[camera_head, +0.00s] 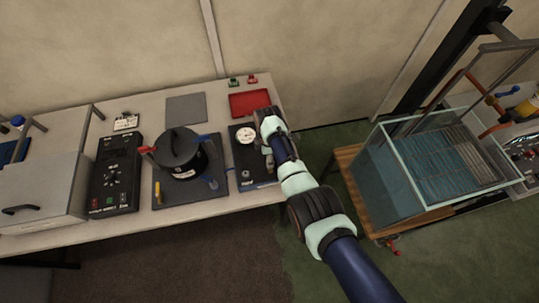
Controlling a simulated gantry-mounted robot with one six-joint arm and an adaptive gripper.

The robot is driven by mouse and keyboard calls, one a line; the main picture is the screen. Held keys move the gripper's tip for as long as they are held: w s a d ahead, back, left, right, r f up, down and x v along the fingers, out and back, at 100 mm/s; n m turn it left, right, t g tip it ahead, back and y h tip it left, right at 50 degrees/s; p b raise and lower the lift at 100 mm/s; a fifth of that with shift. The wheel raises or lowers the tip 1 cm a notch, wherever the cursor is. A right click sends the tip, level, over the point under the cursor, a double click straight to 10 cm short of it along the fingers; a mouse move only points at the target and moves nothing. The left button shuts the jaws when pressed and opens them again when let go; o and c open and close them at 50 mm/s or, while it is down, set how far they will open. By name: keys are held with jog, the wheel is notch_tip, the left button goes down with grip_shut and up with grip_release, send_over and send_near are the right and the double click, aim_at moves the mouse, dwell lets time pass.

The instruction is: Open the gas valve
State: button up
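A dark panel (247,176) with a round white gauge (246,135) lies at the right end of the bench. A small round fitting shows on the panel's lower part. I cannot make out for sure which part is the gas valve. My gripper (268,160) is over the right side of this panel, below my wrist, and hides part of it. Its fingers are too small and too covered to show whether they are open or touch anything. A black lidded cylinder (180,152) stands on a dark plate left of the panel, with red and blue fittings.
A black control box (116,175) and a grey case (40,195) stand further left on the bench (165,213). A red tray (250,103) lies behind the panel. A glass tank (400,185) on a wooden stand is at right, with floor between it and the bench.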

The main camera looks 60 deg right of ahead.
jog(key=shift+n, duration=0.4)
jog(key=o, duration=1.1)
jog(key=shift+o, duration=0.2)
notch_tip(320, 180, up, 12)
